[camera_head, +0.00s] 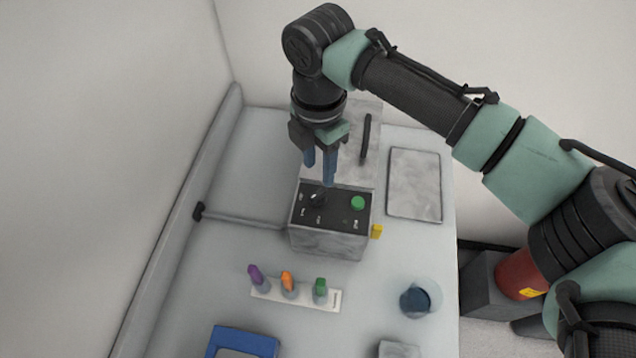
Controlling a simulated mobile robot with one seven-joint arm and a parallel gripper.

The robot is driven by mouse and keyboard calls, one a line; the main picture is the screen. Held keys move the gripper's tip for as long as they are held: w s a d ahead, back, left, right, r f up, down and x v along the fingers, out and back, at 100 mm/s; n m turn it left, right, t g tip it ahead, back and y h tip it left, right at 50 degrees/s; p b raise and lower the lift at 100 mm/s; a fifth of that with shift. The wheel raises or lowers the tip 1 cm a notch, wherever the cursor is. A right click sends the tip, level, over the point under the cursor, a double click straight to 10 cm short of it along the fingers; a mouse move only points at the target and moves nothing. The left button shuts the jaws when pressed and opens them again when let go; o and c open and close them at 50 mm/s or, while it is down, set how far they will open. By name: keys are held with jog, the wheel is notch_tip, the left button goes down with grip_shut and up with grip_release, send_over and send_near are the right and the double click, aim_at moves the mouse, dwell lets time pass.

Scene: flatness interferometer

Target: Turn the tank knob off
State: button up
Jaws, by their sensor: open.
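A grey box with a black top panel (335,222) stands near the middle of the bench. A dark round knob (316,198) sits on the upper left part of the panel, with small white markings around it. The markings are too small to read, so I cannot tell the knob's setting. A green round button (358,203) is on the panel's right side. My gripper (319,173) points down with its two blue fingers apart and nothing between them. It appears above the back edge of the panel, close to the knob; contact is not clear.
A rack (295,293) holds purple, orange and green-topped items in front of the box. A container with dark contents (414,299) stands front right. A flat grey plate (414,184) lies back right. A blue-framed object (242,342) is at the front.

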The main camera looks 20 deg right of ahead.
aim_at(318, 193)
notch_tip(318, 193, down, 8)
jog(key=shift+f+p, duration=0.1)
jog(key=shift+p, duration=0.6)
jog(key=shift+c, duration=0.2)
grip_shut()
